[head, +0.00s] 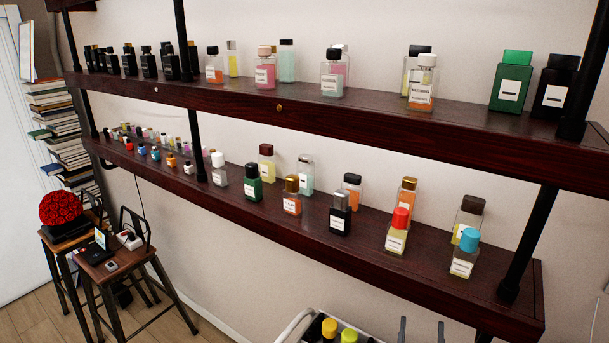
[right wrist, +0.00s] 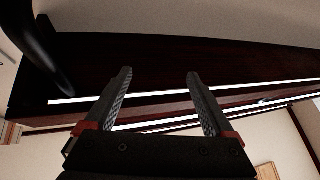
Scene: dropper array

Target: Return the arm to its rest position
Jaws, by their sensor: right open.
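My right gripper (head: 421,328) shows only as two dark fingertips, spread apart, at the bottom edge of the head view. It is in front of and below the lower shelf. In the right wrist view the same gripper (right wrist: 159,76) is open with nothing between its ridged fingers. Behind the fingers is dark shelf wood (right wrist: 225,62) with bright light strips. My left gripper is not in view. Most of my right arm is out of the head view.
Bottles stand along the upper shelf (head: 300,113) and lower shelf (head: 285,232). A white-rimmed tray (head: 292,326) with several bottles is left of my right fingertips. A black post (head: 526,243) rises at right. Stools (head: 112,262) with red flowers (head: 60,209) stand at left.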

